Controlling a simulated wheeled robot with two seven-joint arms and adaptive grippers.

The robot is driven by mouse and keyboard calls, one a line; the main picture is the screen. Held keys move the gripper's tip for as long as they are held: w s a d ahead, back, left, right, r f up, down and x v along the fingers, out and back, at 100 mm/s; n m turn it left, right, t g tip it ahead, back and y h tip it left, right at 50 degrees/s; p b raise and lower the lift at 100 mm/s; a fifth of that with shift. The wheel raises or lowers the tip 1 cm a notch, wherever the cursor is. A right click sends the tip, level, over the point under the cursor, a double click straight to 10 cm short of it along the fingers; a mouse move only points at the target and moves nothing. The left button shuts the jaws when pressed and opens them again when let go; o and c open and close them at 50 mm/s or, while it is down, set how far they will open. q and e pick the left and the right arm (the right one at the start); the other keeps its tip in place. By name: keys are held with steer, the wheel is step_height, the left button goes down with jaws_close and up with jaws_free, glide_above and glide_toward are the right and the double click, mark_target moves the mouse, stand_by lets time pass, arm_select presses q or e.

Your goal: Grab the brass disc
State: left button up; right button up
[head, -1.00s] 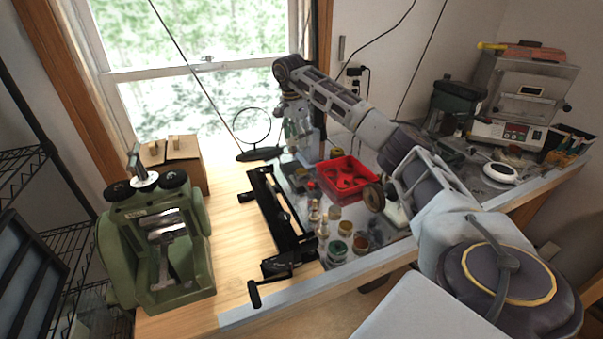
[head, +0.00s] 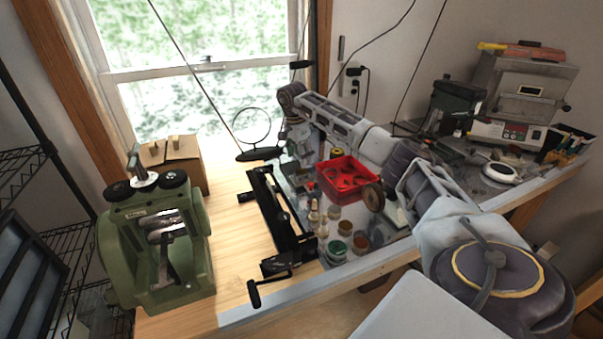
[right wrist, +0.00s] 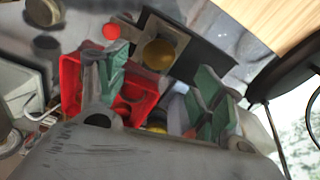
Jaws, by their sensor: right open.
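The brass disc (right wrist: 158,55) lies on a beige-grey square plate in the right wrist view, between and beyond my fingers. In the head view it is hard to make out behind my right gripper. My right gripper (head: 303,158) points down over the back of the workbench, left of the red tray. In the right wrist view its two green-padded fingers (right wrist: 162,72) are spread wide and nothing is between the pads. My left gripper is not in view.
A red tray (head: 328,184) stands right of the gripper; it also shows in the wrist view (right wrist: 72,88). Several small jars (head: 337,250) stand in front. A black rail tool (head: 262,195) lies left. A round mirror stand (head: 258,153) and green rolling mill (head: 150,245) are farther left.

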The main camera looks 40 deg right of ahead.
mark_target(302, 171)
steer(key=shift+s+f, duration=0.15)
steer(key=shift+f, duration=1.5)
steer(key=shift+d+f+p, duration=0.1)
steer(key=shift+f+p, duration=0.2)
steer(key=shift+f, duration=0.65)
steer(key=shift+c, duration=0.3)
steer(key=c, duration=0.7)
steer(key=shift+c, duration=1.4)
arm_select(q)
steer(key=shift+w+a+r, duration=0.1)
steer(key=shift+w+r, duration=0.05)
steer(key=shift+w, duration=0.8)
arm_select(e)
step_height(302, 171, up, 10)
